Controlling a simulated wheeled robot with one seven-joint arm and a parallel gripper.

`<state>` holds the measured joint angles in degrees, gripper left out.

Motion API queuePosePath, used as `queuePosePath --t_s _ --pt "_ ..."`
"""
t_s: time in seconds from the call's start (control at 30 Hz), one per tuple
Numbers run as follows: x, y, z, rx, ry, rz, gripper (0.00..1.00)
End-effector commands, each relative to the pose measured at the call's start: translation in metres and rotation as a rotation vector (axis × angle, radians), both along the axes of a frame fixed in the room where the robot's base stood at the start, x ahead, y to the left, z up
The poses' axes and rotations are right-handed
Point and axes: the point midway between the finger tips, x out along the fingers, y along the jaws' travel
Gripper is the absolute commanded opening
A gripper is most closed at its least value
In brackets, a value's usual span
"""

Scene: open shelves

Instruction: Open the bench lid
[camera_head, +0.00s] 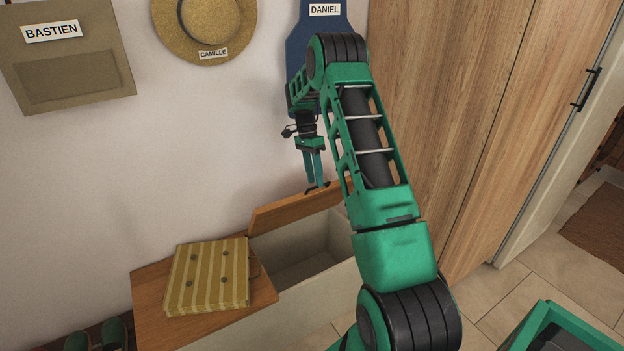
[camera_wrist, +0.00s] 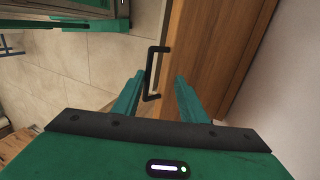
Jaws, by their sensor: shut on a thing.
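The bench lid (camera_head: 297,207) is a wooden panel on the right part of the bench. It stands raised and tilted, and the pale inside of the bench (camera_head: 305,265) shows below it. The lid also shows in the wrist view (camera_wrist: 225,45). Its black bar handle (camera_wrist: 150,76) lies between my fingers there. My gripper (camera_head: 314,184) points down at the lid's upper edge and is shut on the handle. My arm hides the right end of the lid.
A yellow striped cushion (camera_head: 207,276) lies on the bench's fixed wooden top (camera_head: 150,310). A tan bag (camera_head: 68,60), a straw hat (camera_head: 205,25) and a blue item (camera_head: 318,22) hang above. A tall wooden cabinet (camera_head: 455,90) stands right. Shoes (camera_head: 114,333) sit lower left.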

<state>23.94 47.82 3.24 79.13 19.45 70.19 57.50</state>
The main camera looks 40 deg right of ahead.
Motion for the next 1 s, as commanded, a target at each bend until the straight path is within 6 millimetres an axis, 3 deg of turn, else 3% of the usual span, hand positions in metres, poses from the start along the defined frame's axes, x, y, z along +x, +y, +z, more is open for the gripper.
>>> queuePosePath --t_s 0.6,1.0 --pt "0.033 -0.004 0.089 -0.003 -0.003 0.002 0.26" --pt "0.036 -0.004 0.101 -0.001 0.0 0.0 0.26"
